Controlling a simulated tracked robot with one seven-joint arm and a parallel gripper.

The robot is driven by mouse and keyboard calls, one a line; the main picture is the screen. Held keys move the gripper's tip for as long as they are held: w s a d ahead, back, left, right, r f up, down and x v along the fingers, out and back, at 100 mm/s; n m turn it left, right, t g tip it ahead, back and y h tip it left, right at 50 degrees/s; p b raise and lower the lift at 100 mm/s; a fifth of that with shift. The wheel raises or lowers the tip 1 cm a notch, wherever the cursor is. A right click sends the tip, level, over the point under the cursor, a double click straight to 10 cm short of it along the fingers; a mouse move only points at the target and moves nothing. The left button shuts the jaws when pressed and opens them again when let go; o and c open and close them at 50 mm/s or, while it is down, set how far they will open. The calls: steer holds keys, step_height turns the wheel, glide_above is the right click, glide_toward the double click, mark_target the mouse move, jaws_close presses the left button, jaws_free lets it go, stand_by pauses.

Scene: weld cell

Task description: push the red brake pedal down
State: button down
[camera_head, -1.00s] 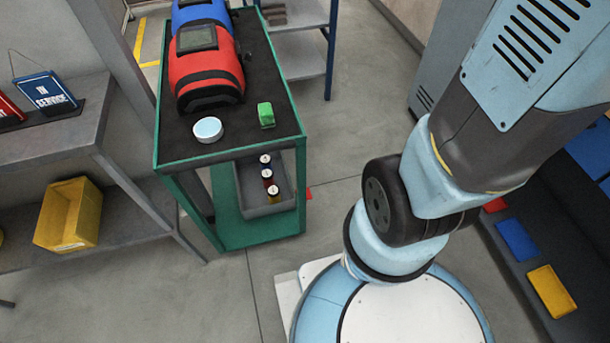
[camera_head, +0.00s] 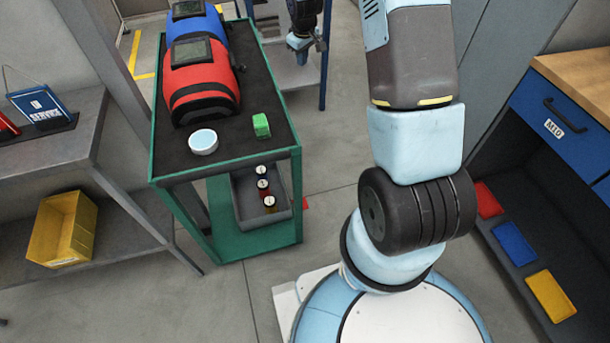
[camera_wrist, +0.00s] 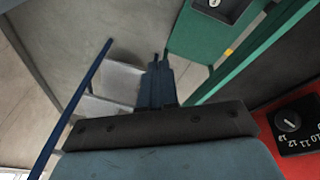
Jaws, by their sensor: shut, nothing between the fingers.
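A small red piece (camera_head: 306,203), which looks like the brake pedal, sticks out low at the right side of the green trolley (camera_head: 225,164) in the head view. Only a corner of it shows past the trolley frame, and I cannot tell its tilt. My gripper (camera_head: 304,45) is at the top of the head view, beyond the trolley's right edge and in front of the shelf rack, well away from the red piece. In the wrist view my gripper's fingers (camera_wrist: 159,65) are together and empty. I do not make out the pedal in the wrist view.
A red helmet-like thing (camera_head: 200,85), a blue one, a round white tin (camera_head: 204,142) and a green block (camera_head: 261,126) are on the trolley top. A rack with a blue post (camera_head: 326,55) stands behind. A workbench (camera_head: 575,85) is at right. Floor right of the trolley is clear.

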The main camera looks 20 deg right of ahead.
step_height(320, 180, down, 18)
steer(key=w+n, duration=0.1)
steer(key=w, duration=0.2)
steer(key=n+g+y, duration=0.1)
steer(key=n+g, duration=0.1)
steer(key=n, duration=0.2)
glide_toward(305, 203)
steer(key=shift+w+d, duration=0.1)
steer(key=shift+w, duration=0.05)
steer(key=shift+f, duration=0.1)
steer(key=shift+w+a+f, duration=0.1)
steer(key=shift+a+f, duration=0.05)
steer(key=shift+f, duration=1.55)
steer(key=shift+w+a+f, duration=0.1)
steer(key=shift+w+f, duration=0.05)
steer(key=shift+f, duration=1.6)
